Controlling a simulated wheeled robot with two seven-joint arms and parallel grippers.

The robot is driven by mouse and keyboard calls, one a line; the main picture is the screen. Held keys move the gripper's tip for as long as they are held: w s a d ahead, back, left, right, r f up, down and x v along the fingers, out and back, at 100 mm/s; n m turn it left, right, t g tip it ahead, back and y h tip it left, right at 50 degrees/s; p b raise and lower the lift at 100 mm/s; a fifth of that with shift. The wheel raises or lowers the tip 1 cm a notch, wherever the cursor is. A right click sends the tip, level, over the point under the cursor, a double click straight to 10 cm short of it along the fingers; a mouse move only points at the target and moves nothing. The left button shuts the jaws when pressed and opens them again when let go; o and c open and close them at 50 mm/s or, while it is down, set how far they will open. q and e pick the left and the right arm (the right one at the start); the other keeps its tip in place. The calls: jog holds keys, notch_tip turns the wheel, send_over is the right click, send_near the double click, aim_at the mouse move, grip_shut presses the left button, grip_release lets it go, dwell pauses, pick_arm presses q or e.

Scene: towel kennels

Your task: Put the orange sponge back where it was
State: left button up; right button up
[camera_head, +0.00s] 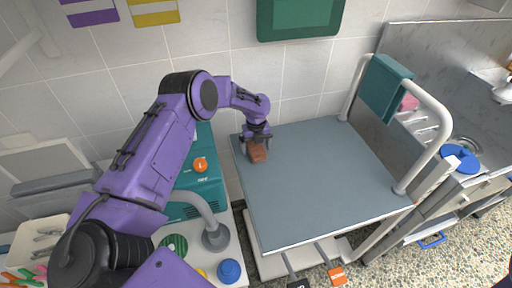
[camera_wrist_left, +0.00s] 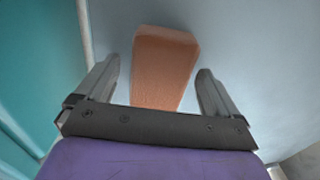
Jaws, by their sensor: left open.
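The orange sponge (camera_head: 257,153) is a brownish-orange block on the left back part of the grey-blue table top (camera_head: 320,190). My left gripper (camera_head: 255,143) is right at the sponge, reaching down from above. In the left wrist view the sponge (camera_wrist_left: 164,66) lies between the two open fingers (camera_wrist_left: 158,88), with a gap on each side. The near end of the sponge is hidden behind the gripper's dark palm bar. My right gripper is not in view.
A teal machine (camera_head: 204,180) with an orange knob stands just left of the table top. A white rail (camera_head: 421,150) with a teal towel (camera_head: 386,86) runs along the right side. A sink counter (camera_head: 440,70) is farther right. Most of the table top is clear.

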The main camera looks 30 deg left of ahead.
aim_at(256, 146)
pick_arm(q)
notch_tip(256, 146, up, 12)
jog(key=b, duration=0.1)
jog(key=shift+f, duration=0.25)
